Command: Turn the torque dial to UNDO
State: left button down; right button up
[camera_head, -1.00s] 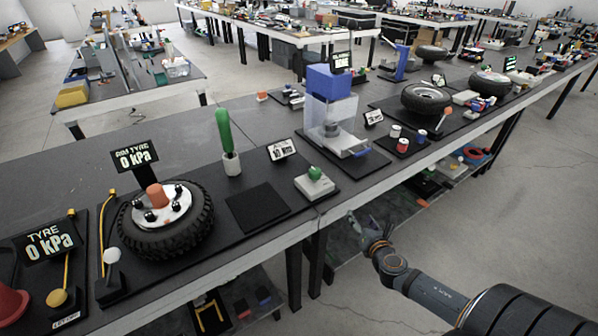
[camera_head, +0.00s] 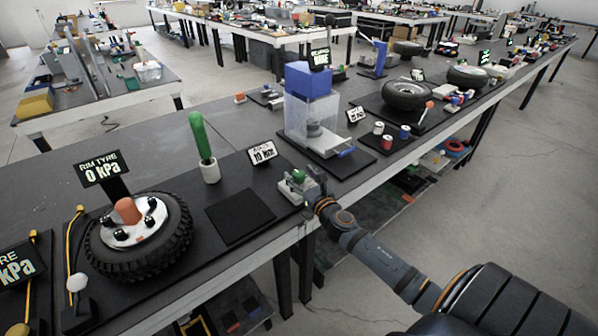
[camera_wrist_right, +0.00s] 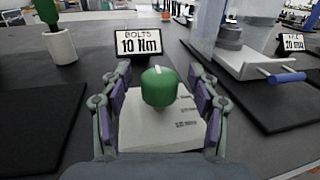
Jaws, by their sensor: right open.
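The torque dial is a green knob (camera_wrist_right: 159,87) with a pale line on its top, on a small light-coloured box (camera_wrist_right: 160,128) with printed marks partly hidden by the knob. In the head view the green knob (camera_head: 298,177) sits at the table's front edge. My right gripper (camera_wrist_right: 158,92) is open, its fingers on either side of the knob and box. In the head view the right gripper (camera_head: 304,184) is at the box. A sign behind it (camera_wrist_right: 139,41) reads "BOLTS 10 Nm". My left gripper is not in view.
A green-handled tool (camera_head: 203,142) stands in a white holder to the left. A black square mat (camera_head: 240,216) lies left of the dial. A clear-walled press with a blue top (camera_head: 311,82) stands behind right. A tyre (camera_head: 138,232) is at the left.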

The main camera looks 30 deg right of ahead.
jog(key=shift+w+f, duration=0.1)
jog(key=shift+w, duration=0.45)
jog(key=c, duration=1.2)
jog(key=shift+m+h, duration=0.3)
jog(key=shift+h, duration=0.2)
jog(key=shift+h+p, duration=0.3)
jog(key=shift+p, duration=0.05)
jog(key=shift+m+g+h, duration=0.4)
jog(key=shift+m+h, duration=0.5)
jog(key=shift+h, duration=0.1)
jog(key=m+g+h, duration=0.1)
jog(key=m+h, duration=0.1)
jog(key=h, duration=0.1)
jog(key=shift+m+g+h, duration=1.1)
jog(key=shift+h, duration=0.3)
